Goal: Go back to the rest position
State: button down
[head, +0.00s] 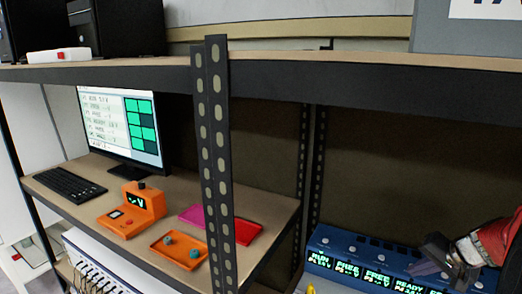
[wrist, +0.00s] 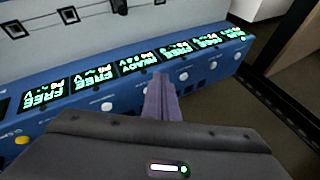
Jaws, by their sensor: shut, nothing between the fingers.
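My gripper (head: 460,262) is at the lower right of the head view, over the front of a blue unit with lit green displays (head: 345,265). In the wrist view my gripper's fingers (wrist: 160,95) are together with nothing between them, and they point at the row of displays on the blue unit (wrist: 95,105). The displays read words such as FREE, READY and RUN. I cannot tell whether the fingertips touch the unit. Part of the unit is hidden behind my gripper and arm.
A perforated dark post (head: 218,160) stands between the two shelf bays. An upper shelf edge (head: 370,86) runs above.

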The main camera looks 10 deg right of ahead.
jog(key=s+a+r+n, duration=0.2)
jog(key=s+a, duration=0.4)
jog(key=a, duration=0.4)
jog(key=s+a+r+n+g, duration=0.1)
jog(key=s+a+n, duration=0.3)
jog(key=a, duration=0.7)
jog(key=s+a+r+n+h, duration=0.1)
jog(key=s+a+r+n, duration=0.3)
jog(key=s+a, duration=0.4)
jog(key=a, duration=0.3)
jog(key=shift+a, duration=0.25)
jog(key=c, duration=2.5)
grip_release()
